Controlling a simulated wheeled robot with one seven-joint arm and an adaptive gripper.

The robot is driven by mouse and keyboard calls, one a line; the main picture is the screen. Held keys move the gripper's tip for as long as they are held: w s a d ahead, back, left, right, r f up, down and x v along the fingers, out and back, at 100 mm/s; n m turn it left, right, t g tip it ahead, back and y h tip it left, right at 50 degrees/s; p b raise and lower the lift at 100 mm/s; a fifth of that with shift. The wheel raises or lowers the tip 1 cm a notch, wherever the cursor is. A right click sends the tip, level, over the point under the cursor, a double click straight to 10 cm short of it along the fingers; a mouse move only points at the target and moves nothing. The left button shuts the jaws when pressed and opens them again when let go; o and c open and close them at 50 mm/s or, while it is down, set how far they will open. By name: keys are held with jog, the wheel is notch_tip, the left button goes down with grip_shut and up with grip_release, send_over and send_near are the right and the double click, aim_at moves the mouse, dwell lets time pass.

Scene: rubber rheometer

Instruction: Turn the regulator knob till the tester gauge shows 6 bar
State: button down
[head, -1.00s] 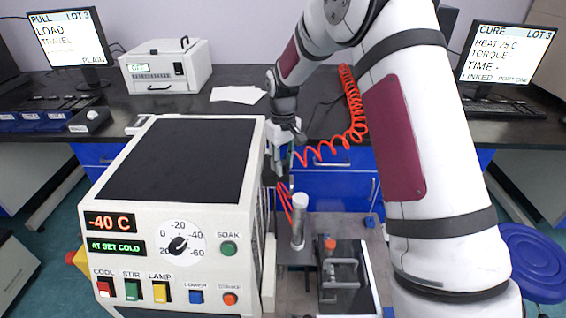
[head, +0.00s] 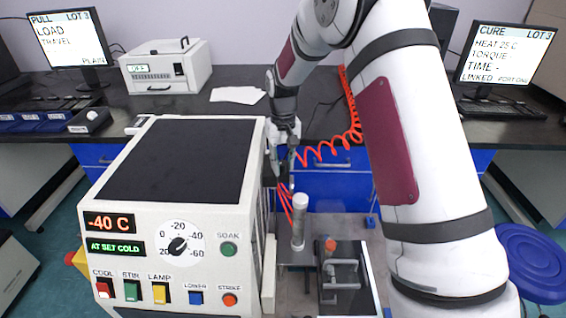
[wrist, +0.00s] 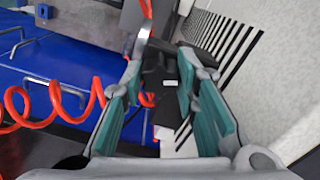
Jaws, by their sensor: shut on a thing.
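My gripper (head: 282,172) reaches down behind the white cold bath, beside the red hoses. In the wrist view my gripper (wrist: 163,62) has its teal-padded fingers closed on a dark knob-like part (wrist: 158,56), which seems to be the regulator knob. The fingers hide much of it. A silver round rim (wrist: 143,40) by the left fingertip may be the gauge seen edge-on. Its face does not show, so no pressure can be read. In the head view the knob is too small and covered to make out.
The white cold bath (head: 250,180) stands close at the left, its slotted side near my gripper in the wrist view. A coiled red hose (head: 352,118) runs from the back bench (head: 230,112). A metal cylinder (head: 298,222) and a clamp fixture (head: 340,278) stand in front.

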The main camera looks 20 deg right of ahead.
aim_at(283, 163)
jog(key=c, duration=1.2)
grip_release()
jog(key=shift+c, duration=0.2)
jog(key=shift+r, duration=0.1)
notch_tip(283, 163, up, 12)
